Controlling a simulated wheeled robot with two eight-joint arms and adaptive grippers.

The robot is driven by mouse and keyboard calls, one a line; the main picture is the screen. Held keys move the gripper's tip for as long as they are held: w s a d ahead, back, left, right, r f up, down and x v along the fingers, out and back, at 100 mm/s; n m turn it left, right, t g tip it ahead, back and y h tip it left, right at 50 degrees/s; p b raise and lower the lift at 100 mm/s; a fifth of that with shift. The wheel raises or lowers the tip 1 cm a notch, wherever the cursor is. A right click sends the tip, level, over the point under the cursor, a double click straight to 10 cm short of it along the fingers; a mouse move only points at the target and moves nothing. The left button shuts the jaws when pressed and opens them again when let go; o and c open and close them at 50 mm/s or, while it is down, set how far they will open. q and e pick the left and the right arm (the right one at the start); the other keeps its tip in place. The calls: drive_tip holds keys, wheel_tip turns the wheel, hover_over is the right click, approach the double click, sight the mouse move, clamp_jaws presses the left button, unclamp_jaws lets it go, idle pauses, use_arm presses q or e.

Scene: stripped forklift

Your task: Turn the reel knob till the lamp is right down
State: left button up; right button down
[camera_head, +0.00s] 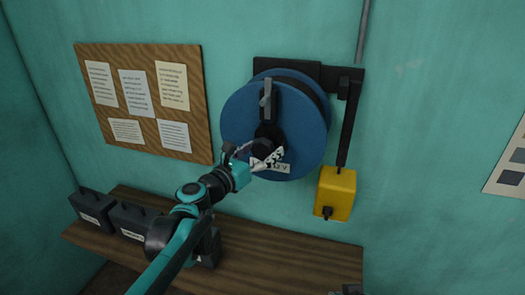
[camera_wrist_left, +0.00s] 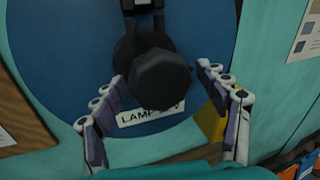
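A blue reel (camera_head: 235,115) hangs on a black wall bracket, and its disc fills much of the left wrist view (camera_wrist_left: 60,60). A dark faceted knob (camera_wrist_left: 160,82) sticks out at its middle, below a dark arm with a grey end piece (camera_head: 266,95). A white label reading "LAMP" and "V" (camera_wrist_left: 150,113) is below the knob. My left gripper (camera_head: 268,155) is in front of the reel with fingers spread to either side of the knob; contact does not show. My right gripper is not recognisable. No lit lamp shows.
A yellow block (camera_head: 337,193) hangs below the bracket's dark bar (camera_head: 349,125), right of the reel. A wooden bench (camera_head: 290,262) runs below, with several dark boxes (camera_head: 92,208) at left. A corkboard with papers (camera_head: 140,100) is left of the reel.

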use_arm(q)
drive_tip(key=c, duration=1)
